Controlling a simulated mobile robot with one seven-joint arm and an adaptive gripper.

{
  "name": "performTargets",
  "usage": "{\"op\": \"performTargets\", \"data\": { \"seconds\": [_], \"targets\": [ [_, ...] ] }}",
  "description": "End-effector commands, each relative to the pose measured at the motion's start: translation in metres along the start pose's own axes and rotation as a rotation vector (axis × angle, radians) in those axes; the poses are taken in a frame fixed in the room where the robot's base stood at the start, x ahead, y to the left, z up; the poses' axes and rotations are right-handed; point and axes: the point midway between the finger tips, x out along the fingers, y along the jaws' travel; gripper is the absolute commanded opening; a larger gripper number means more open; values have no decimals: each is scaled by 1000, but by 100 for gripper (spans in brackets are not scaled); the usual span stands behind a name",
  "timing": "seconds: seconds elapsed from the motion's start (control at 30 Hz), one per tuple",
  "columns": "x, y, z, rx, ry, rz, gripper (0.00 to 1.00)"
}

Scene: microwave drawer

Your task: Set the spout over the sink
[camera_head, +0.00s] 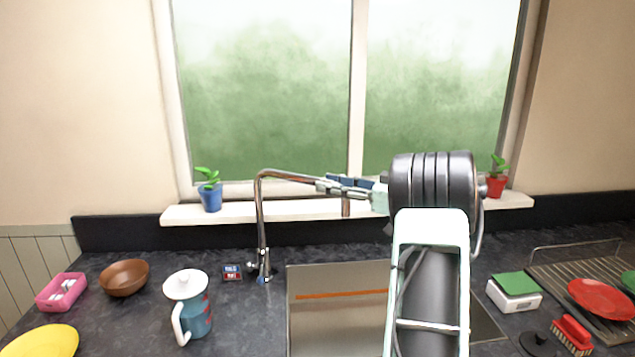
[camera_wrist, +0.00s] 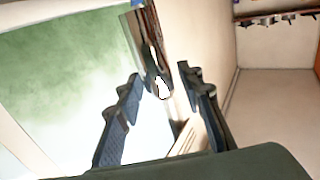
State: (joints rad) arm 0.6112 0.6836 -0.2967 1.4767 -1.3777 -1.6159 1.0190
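The chrome spout (camera_head: 285,174) rises from the tap base behind the sink and bends to the right, with its short outlet hanging down beside my gripper. In the picture the outlet is above the sink (camera_head: 310,320), whose left part shows; my arm covers much of the rest. My gripper (camera_head: 322,186) is at the spout's horizontal part, its fingers pointing left. In the wrist view the fingers of my gripper (camera_wrist: 158,73) are apart, with the dark metal spout (camera_wrist: 148,40) showing at and beyond the gap. I cannot tell whether they touch it.
A blue plant pot (camera_head: 210,197) and a red one (camera_head: 497,185) stand on the window sill. A white-lidded jug (camera_head: 190,310), brown bowl (camera_head: 124,278) and pink box (camera_head: 62,291) are at left. A dish rack (camera_head: 570,275) and a scale (camera_head: 513,293) are at right.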

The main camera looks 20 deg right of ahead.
Motion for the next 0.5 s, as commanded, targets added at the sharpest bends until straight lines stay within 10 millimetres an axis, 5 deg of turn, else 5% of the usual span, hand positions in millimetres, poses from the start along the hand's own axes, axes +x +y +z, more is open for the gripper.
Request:
{"op": "performTargets", "data": {
  "seconds": [0.2,0.5],
  "targets": [
    [-46,1,0,0,0,4,34],
    [-71,0,-1,-1,2,0,34]
  ]
}}
